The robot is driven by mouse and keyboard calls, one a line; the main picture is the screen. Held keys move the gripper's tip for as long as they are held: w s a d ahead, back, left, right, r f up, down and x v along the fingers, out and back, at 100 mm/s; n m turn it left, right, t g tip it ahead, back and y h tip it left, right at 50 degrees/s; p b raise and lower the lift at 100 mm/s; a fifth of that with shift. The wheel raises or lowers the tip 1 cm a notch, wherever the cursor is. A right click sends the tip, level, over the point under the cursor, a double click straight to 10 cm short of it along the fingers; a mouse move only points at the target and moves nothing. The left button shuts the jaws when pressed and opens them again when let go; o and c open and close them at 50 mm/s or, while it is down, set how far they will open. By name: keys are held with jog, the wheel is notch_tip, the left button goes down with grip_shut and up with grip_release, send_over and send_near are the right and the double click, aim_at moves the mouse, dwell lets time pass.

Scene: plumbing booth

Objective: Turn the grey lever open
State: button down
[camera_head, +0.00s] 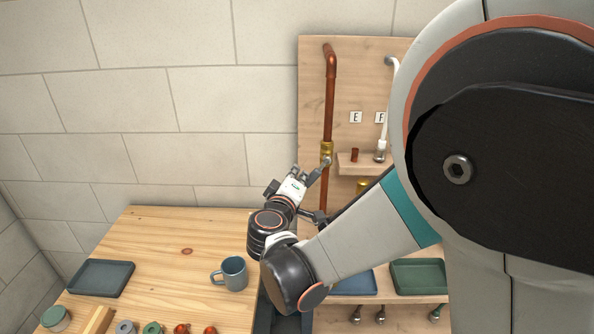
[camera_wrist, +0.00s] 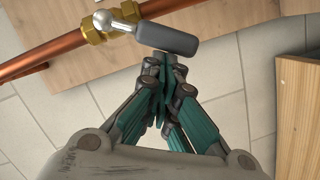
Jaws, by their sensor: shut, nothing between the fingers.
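The grey lever (camera_wrist: 166,38) shows in the wrist view at the top. Its dark grey grip is joined by a bright metal stem to a brass valve (camera_wrist: 98,27) on a copper pipe. The grip sticks out at a slant across the pipe's line. My gripper (camera_wrist: 164,65) is shut and empty, its fingertips just below the grip in the picture; I cannot tell whether they touch it. In the head view my gripper (camera_head: 306,171) is beside the upright copper pipe (camera_head: 330,95), just below its brass fitting (camera_head: 326,150).
A wooden panel (camera_head: 312,75) carries the pipe, a white pipe and a small shelf (camera_head: 352,165). The wooden table (camera_head: 165,250) at left holds a blue mug (camera_head: 234,273) and a dark tray (camera_head: 101,278). A green tray (camera_head: 418,275) lies at right. My arm hides part of the panel.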

jog(key=shift+f, duration=0.2)
jog(key=shift+d+f+n+t+h+b, duration=0.35)
jog(key=shift+d+f+n+b, duration=1.15)
jog(key=shift+b, duration=0.75)
